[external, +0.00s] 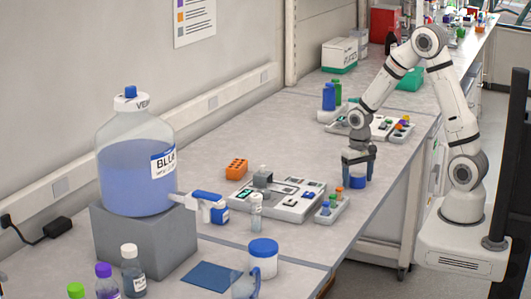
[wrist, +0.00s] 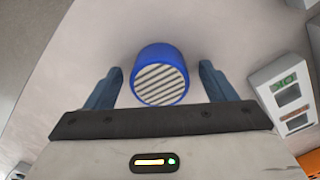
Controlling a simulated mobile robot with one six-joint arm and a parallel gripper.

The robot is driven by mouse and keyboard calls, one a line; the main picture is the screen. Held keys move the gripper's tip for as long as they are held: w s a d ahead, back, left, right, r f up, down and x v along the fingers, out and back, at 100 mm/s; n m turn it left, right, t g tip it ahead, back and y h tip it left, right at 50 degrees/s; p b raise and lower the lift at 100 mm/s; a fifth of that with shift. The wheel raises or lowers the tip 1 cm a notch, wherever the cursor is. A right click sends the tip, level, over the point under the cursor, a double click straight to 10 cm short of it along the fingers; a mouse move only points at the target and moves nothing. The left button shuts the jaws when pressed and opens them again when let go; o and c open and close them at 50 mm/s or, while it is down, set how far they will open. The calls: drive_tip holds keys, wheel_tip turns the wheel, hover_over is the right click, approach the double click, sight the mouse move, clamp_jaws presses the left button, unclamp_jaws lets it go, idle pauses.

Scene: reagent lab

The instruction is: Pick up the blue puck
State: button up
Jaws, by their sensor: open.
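The blue puck (external: 357,181) stands on the bench near its right edge, just below my gripper, in the external view. In the wrist view the blue puck (wrist: 161,75) is a short blue cylinder with a striped grey and white top. My gripper (external: 357,166) points down at it. In the wrist view my gripper (wrist: 160,84) is open, with one finger to the left and one to the right of the puck. Both fingers are apart from the puck, with a gap on each side.
A grey tray (external: 318,212) with small vials stands to the left of the puck, beside a larger instrument tray (external: 240,198). Another tray (external: 335,131) with bottles lies behind the gripper. A large blue bottle (external: 135,170) is far left.

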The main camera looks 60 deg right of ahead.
drive_tip(key=c, duration=1.1)
drive_tip(key=shift+r, duration=0.1)
